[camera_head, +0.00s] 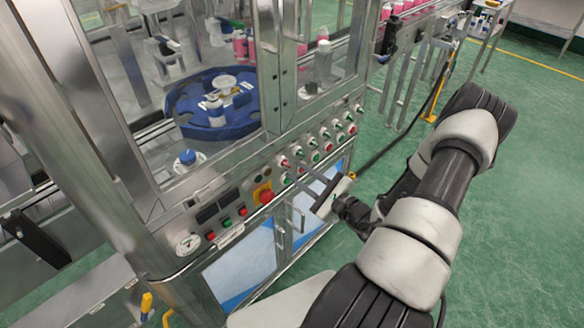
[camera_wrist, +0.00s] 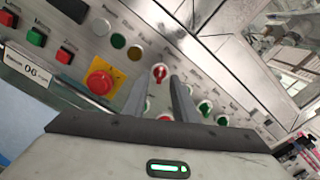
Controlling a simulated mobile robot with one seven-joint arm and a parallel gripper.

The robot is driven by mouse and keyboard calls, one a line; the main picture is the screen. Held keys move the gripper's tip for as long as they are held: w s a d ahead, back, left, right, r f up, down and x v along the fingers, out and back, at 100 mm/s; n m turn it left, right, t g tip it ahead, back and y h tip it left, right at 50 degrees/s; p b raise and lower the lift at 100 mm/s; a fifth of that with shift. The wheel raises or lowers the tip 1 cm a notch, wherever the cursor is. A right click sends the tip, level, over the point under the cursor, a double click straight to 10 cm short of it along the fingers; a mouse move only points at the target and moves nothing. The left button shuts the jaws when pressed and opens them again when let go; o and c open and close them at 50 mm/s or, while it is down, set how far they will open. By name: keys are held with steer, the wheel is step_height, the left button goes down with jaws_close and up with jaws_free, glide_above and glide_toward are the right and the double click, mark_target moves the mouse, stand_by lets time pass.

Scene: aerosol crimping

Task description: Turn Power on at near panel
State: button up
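The near panel (camera_head: 235,205) is a sloped metal control strip on the front of the machine. My gripper (camera_head: 292,172) reaches to it from the right. In the wrist view the two fingers (camera_wrist: 160,82) stand apart with a gap between them. A red selector knob (camera_wrist: 160,71) on a pale round base shows just beyond the gap, in line with it. I cannot tell whether the fingertips touch it. The same knob seems to be the red one (camera_head: 284,162) near the fingertips in the head view. The labels are too small to read, so I cannot tell which is Power.
A red emergency stop (camera_wrist: 100,80) on a yellow plate sits left of the fingers. Green selector knobs (camera_wrist: 204,107) run to the right. Green and red push buttons (camera_wrist: 36,38) are farther left. Glass doors (camera_head: 205,85) rise behind the panel. Green floor (camera_head: 530,190) is clear on the right.

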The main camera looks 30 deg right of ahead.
mark_target(289, 166)
steer(key=shift+x, duration=1.55)
steer(key=shift+c, duration=0.2)
jaws_close()
steer(key=shift+m, duration=0.3)
steer(key=m+p, duration=0.1)
steer(key=m, duration=0.4)
steer(key=shift+d, duration=0.15)
steer(key=m+p, duration=0.1)
steer(key=m, duration=0.5)
steer(key=shift+m, duration=0.3)
